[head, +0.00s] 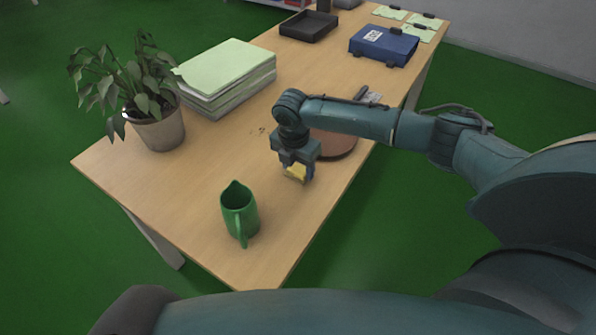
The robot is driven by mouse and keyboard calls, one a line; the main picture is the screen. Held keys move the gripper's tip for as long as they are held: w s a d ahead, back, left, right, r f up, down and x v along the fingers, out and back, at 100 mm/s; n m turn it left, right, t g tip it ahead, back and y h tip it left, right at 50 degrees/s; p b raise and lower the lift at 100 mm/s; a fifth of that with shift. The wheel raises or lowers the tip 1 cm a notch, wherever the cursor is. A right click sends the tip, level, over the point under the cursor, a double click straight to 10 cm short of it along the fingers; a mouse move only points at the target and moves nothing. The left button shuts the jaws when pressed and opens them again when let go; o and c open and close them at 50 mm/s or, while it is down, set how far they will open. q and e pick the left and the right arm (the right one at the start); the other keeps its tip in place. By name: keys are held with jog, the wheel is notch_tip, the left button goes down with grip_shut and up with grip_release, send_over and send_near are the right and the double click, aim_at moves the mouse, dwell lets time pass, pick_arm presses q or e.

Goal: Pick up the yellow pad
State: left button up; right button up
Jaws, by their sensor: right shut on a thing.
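The yellow pad (295,172) shows as a small yellow patch between the fingers of my right gripper (296,176). The right gripper points down over the wooden table (180,200) and is shut on the pad. The fingers hide much of the pad. I cannot tell whether the pad touches the tabletop. My left gripper is not in view.
A green mug (239,210) stands near the front corner. A potted plant (157,130) and a paper stack (225,80) are on the left. A brown round thing (335,147) lies behind the gripper. A blue case (383,46) and a black tray (308,27) are farther back.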

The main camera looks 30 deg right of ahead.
aim_at(298, 169)
jog(key=shift+c, duration=1)
jog(key=shift+r, duration=0.1)
notch_tip(298, 169, up, 10)
